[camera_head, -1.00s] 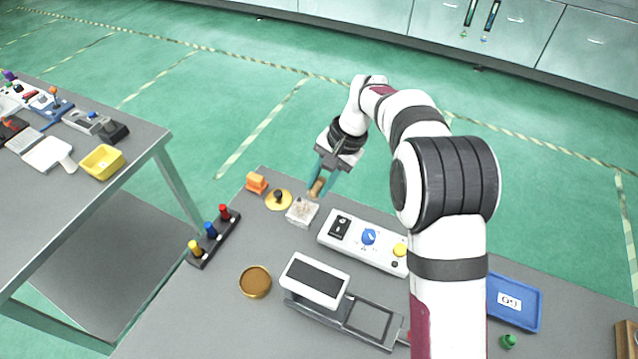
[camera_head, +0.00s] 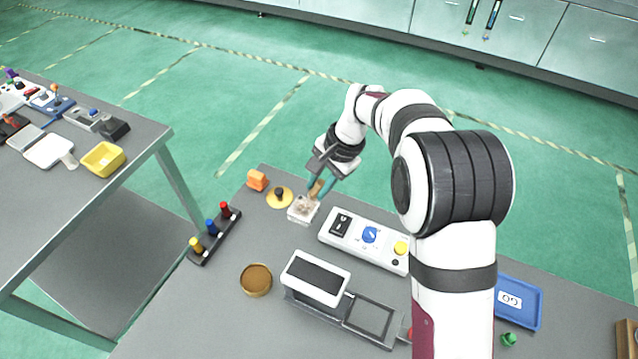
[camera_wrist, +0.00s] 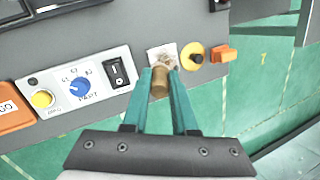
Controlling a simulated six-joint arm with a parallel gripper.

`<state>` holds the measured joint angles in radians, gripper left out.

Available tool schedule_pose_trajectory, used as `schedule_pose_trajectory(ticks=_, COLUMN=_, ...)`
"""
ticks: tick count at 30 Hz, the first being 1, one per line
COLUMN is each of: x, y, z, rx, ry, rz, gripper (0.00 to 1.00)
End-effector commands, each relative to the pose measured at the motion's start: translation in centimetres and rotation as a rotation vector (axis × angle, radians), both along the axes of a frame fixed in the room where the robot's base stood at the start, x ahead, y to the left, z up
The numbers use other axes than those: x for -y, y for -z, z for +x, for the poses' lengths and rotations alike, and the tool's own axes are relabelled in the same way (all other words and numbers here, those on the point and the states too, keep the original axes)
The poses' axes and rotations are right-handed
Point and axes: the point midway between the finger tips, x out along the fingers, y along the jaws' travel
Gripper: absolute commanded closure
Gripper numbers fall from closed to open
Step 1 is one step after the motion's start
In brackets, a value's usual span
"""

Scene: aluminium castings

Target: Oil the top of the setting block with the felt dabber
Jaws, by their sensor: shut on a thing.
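The setting block, a small pale square block (camera_head: 298,217), lies on the grey bench and also shows in the wrist view (camera_wrist: 152,53). Its top has brownish marks. My gripper (camera_head: 319,188) is shut on the felt dabber, a short tan cylinder (camera_head: 316,191), between its teal fingers. In the wrist view the dabber (camera_wrist: 159,84) sits between the fingertips (camera_wrist: 160,73), and its far end lies over the block. The dabber's tip is at the block's top, partly hidden; I cannot tell whether it touches.
A yellow disc with a black knob (camera_head: 279,199) and an orange block (camera_head: 257,180) stand left of the block. A white switch panel (camera_head: 352,246) is close on the right. A round brown-filled dish (camera_head: 256,280) and a scale-like device (camera_head: 315,279) stand nearer.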

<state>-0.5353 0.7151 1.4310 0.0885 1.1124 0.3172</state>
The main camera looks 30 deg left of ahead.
Motion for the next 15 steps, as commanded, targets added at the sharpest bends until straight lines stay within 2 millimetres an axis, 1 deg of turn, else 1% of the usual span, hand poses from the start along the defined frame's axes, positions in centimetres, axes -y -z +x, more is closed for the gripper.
schedule_pose_trajectory(ticks=3, x=0.0, y=-0.35, z=-0.14, rx=0.008, ry=0.266, rz=0.0, gripper=1.0)
schedule_pose_trajectory(ticks=6, x=0.05, y=-0.59, z=-0.14, rx=0.007, ry=0.442, rz=0.015, gripper=1.0)
schedule_pose_trajectory(ticks=9, x=0.06, y=-0.65, z=-0.12, rx=0.004, ry=0.527, rz=0.025, gripper=1.0)
schedule_pose_trajectory(ticks=15, x=0.06, y=0.05, z=-0.08, rx=0.003, ry=0.542, rz=0.027, gripper=1.0)
